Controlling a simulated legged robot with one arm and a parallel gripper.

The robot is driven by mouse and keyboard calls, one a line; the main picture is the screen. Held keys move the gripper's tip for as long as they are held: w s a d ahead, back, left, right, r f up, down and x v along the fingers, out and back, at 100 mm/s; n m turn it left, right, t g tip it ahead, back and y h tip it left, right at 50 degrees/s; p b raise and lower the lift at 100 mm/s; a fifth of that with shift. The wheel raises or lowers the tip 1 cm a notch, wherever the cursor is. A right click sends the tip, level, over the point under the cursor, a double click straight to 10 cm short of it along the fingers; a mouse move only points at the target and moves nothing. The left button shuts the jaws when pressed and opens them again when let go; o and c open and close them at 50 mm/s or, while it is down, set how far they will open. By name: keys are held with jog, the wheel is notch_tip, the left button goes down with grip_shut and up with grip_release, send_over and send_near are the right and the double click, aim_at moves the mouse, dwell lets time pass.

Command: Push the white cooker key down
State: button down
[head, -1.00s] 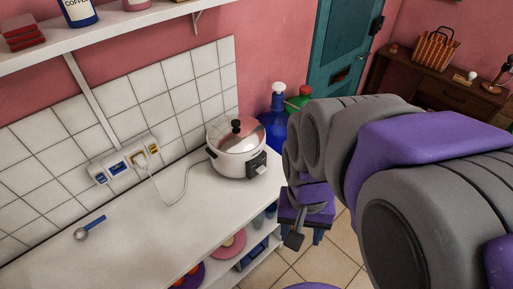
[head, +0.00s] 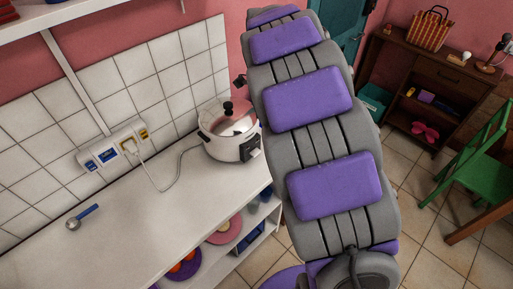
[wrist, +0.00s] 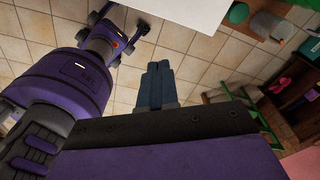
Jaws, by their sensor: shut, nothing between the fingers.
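The white rice cooker (head: 224,143) stands upright at the right end of the white counter, with its glass lid and dark knob on top. A dark control panel (head: 249,147) is on its right-hand side. The small white key (head: 256,153) shows at the panel's outer edge; whether it is up or down is too small to tell. My gripper (wrist: 159,68) is shut and empty in the wrist view, with floor tiles behind it. In the head view my raised arm stands right of the cooker, and the gripper cannot be made out clearly. No contact with the cooker shows.
A cord runs from the cooker to the wall sockets (head: 115,147). A measuring spoon (head: 82,217) lies on the counter (head: 130,225). Shelves below hold plates. A green chair (head: 475,160) and a brown cabinet (head: 432,80) stand to the right. Tiled floor lies between.

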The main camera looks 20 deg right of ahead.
aim_at(258, 153)
jog(key=w+a+f+m, duration=0.1)
jog(key=w+f+m, duration=0.4)
jog(key=w, duration=0.3)
jog(key=shift+w+a+f+m+y+b, duration=0.15)
jog(key=shift+a+f+m+y+b, duration=0.15)
jog(key=shift+a+m, duration=0.1)
notch_tip(258, 153, down, 14)
jog(key=b, duration=0.3)
jog(key=shift+r+b, duration=0.2)
jog(key=shift+b, duration=0.2)
jog(key=shift+f, duration=0.15)
jog(key=shift+f+p, duration=0.85)
jog(key=shift+s+f, duration=0.2)
jog(key=shift+f, duration=0.05)
jog(key=shift+s+d, duration=0.1)
